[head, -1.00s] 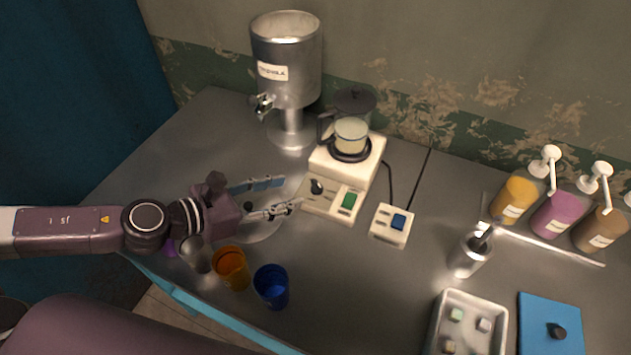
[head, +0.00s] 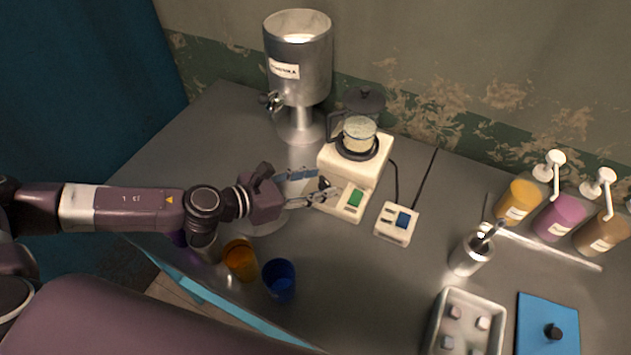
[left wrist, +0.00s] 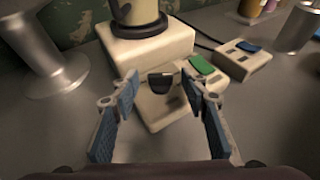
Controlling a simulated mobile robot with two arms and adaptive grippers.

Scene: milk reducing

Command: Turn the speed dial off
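The speed dial is a small black knob on the front panel of the cream blender base (head: 334,158). In the left wrist view the dial (left wrist: 161,82) sits centred between my fingertips, a little beyond them, with a green switch (left wrist: 202,65) to its right. In the head view the green switch (head: 355,197) shows and the dial is mostly hidden by my fingers. My left gripper (head: 316,186) is open at the front of the base, its blue-padded fingers apart on either side of the dial; it also shows in the left wrist view (left wrist: 160,88). My right gripper is not in view.
A steel dispenser (head: 298,75) stands behind left. A small box with a blue switch (head: 397,222) lies right of the base. Orange (head: 240,260) and blue (head: 279,280) cups stand near the front edge. Pump bottles (head: 518,202) and a tray (head: 467,325) are at right.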

